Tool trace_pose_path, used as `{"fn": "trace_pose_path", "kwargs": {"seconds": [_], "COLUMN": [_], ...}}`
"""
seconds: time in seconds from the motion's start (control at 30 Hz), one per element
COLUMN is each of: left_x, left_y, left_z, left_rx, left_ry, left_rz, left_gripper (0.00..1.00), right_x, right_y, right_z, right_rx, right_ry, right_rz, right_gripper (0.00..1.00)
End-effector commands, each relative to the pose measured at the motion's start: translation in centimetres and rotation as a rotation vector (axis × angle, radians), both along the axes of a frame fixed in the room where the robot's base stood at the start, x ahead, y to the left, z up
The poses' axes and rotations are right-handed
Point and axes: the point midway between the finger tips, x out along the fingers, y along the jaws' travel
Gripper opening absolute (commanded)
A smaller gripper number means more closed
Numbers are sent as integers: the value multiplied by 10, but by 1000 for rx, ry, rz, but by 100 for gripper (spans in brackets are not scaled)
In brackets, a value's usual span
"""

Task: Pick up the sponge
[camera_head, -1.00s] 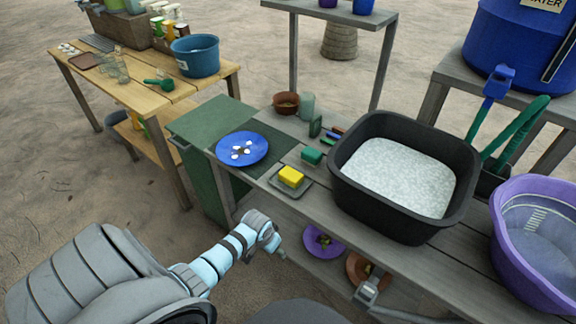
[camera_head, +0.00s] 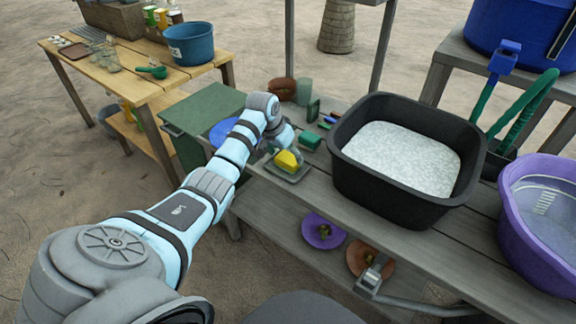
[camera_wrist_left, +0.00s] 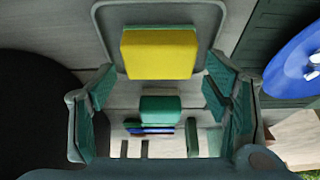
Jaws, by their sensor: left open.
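The sponge (camera_head: 287,160) is a yellow block lying on a small grey tray (camera_head: 291,175) on the grey bench. The sponge is ahead of the fingertips.
A green block (camera_head: 310,141) lies behind the tray. A black tub (camera_head: 345,175) of pale granules stands to the right. The blue plate (camera_head: 222,131) is left, partly hidden by my arm. A brown bowl (camera_head: 281,88) stands at the back.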

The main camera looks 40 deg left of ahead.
Motion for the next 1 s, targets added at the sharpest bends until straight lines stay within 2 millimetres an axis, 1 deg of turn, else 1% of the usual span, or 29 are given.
{"fn": "trace_pose_path", "kwargs": {"seconds": [0.03,0.1,0.2,0.37,0.47,0.5,0.57,0.63,0.67,0.87,0.97,1.0], "left_x": [2,7,10,10,10,10,10,10,10,10,10,11], "left_y": [-1,-1,0,0,0,0,0,0,0,0,0,0], "left_z": [-16,-28,-33,-31,-31,-31,-31,-31,-31,-30,-23,-18], "left_rx": [-2,-3,0,0,0,0,0,0,0,0,0,0], "left_ry": [2,2,1,1,1,1,1,1,1,1,0,-2], "left_rz": [0,0,1,0,0,0,0,0,0,0,0,-1], "left_gripper": [70,70,70,70,56,49,40,40,37,37,37,37], "right_x": [0,0,0,0,0,0,0,0,0,0,0,0], "right_y": [0,0,0,0,0,0,0,0,0,0,0,0], "right_z": [-10,-17,-19,-17,-16,-16,-16,-16,-16,-16,-13,-11], "right_rx": [0,0,0,0,0,0,0,0,0,0,0,0], "right_ry": [0,0,1,1,1,1,1,1,1,1,1,1], "right_rz": [0,0,0,0,0,0,0,0,0,0,0,0], "right_gripper": [36,36,36,36,36,36,36,36,36,36,36,36]}}
